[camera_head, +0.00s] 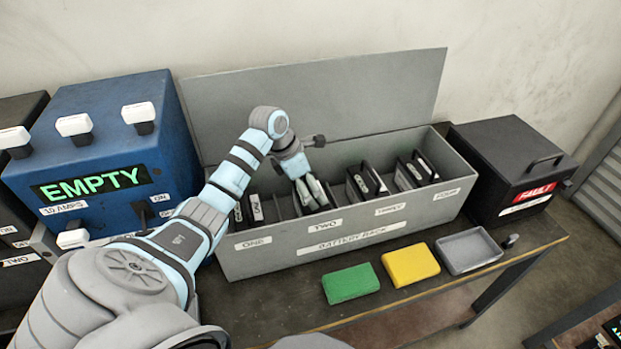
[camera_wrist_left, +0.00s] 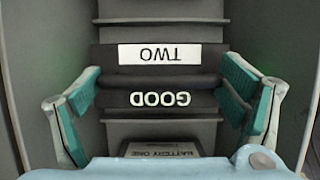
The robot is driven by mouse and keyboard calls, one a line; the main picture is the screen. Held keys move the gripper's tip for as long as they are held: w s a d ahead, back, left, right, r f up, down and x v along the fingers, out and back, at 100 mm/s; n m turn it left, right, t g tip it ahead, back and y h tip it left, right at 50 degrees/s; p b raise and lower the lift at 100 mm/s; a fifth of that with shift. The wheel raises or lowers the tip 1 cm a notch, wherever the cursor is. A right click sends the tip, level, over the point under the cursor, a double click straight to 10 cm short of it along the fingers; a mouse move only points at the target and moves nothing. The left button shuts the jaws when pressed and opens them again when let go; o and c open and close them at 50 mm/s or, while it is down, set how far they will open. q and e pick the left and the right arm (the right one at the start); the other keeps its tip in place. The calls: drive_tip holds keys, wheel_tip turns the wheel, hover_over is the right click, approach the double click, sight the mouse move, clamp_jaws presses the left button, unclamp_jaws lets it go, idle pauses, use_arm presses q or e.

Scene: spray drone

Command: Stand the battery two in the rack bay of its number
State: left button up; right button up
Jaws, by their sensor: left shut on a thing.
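My left gripper (camera_head: 312,195) reaches down into the grey battery rack (camera_head: 290,262), behind the front label TWO (camera_head: 322,225). In the left wrist view, its green-padded fingers (camera_wrist_left: 160,103) are shut on the sides of the dark battery two (camera_wrist_left: 210,80). The battery's top shows a white TWO label and the word GOOD, both upside down in the picture. Grey rack walls rise on both sides of it. The fingers hide most of it in the head view. I cannot tell whether its foot touches the rack floor. My right gripper is not in view.
Other batteries stand in bays one (camera_head: 256,207), three (camera_head: 371,180) and four (camera_head: 421,167). The raised lid (camera_head: 340,95) stands behind. A blue EMPTY charger (camera_head: 95,160) is left; a black FAULT box (camera_head: 505,175) is right. Green (camera_head: 350,284) and yellow (camera_head: 410,265) blocks lie in front.

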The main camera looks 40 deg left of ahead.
use_arm(q)
drive_tip(key=o, duration=1.7)
drive_tip(key=shift+s+d+r, duration=0.1)
drive_tip(key=shift+s+r, duration=0.05)
drive_tip(key=shift+r, duration=0.1)
drive_tip(key=v, duration=1.1)
drive_tip(key=shift+s+r, duration=0.1)
drive_tip(key=shift+r, duration=0.25)
